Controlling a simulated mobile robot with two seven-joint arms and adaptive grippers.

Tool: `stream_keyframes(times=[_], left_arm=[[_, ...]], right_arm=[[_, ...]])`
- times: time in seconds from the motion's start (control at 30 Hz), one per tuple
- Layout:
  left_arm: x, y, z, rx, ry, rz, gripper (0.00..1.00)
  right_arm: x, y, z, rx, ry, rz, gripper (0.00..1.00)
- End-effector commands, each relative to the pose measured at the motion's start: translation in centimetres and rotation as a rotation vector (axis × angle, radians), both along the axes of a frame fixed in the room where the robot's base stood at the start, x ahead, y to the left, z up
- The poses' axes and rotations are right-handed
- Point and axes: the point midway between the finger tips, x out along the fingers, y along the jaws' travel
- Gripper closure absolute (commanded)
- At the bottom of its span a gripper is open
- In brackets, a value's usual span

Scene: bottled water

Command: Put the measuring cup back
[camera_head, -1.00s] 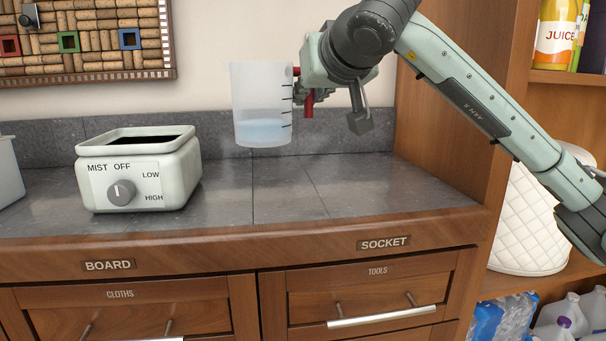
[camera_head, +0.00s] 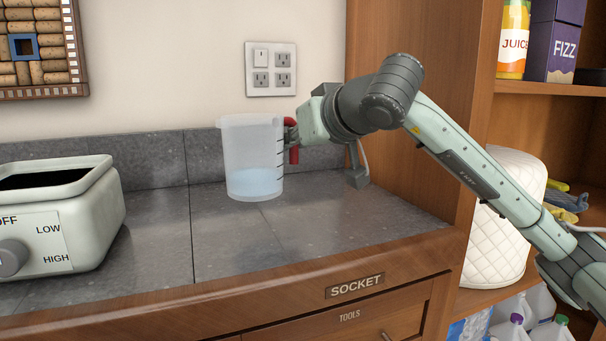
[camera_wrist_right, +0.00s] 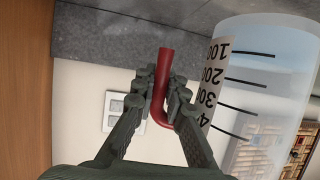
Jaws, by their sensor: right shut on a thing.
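The measuring cup (camera_head: 252,160) is clear, with a red handle (camera_head: 294,154), black marks and some pale blue water. It is upright at the back of the grey counter. Its base is at or just above the counter top; I cannot tell whether it touches. My right gripper (camera_head: 290,134) comes from the right and is shut on the red handle. In the right wrist view, the fingers (camera_wrist_right: 164,88) close around the handle, and the cup (camera_wrist_right: 265,85) with its numbers fills the right side. My left gripper is out of view.
A pale green appliance base (camera_head: 62,215) with a dial stands at the left of the counter (camera_head: 160,240). A wall socket plate (camera_head: 271,69) is behind the cup. A wooden shelf unit (camera_head: 405,60) bounds the right. The counter front is clear.

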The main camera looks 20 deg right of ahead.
Motion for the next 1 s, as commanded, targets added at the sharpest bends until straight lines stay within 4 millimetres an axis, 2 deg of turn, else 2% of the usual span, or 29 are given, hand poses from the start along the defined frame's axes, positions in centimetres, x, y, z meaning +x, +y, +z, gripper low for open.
stream_keyframes(times=[0.03, 0.17, 0.27, 0.4, 0.53, 1.0], left_arm=[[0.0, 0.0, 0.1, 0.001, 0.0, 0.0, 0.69], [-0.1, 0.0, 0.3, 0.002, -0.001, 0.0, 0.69], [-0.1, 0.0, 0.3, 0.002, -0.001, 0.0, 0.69], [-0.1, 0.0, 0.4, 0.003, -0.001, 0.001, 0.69], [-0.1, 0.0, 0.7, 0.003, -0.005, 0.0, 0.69], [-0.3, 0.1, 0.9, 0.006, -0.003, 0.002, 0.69]], right_arm=[[-0.2, -0.9, -0.6, 0.001, 0.001, -0.003, 1.0], [-0.4, -1.9, -1.1, 0.001, -0.002, 0.0, 1.0], [-0.5, -2.1, -1.7, 0.001, 0.0, 0.002, 1.0], [-0.5, -2.1, -3.8, 0.001, 0.003, 0.002, 1.0], [-0.5, -2.1, -5.0, 0.002, -0.001, 0.001, 1.0], [-0.5, -2.1, -5.4, 0.001, -0.003, 0.001, 1.0]])
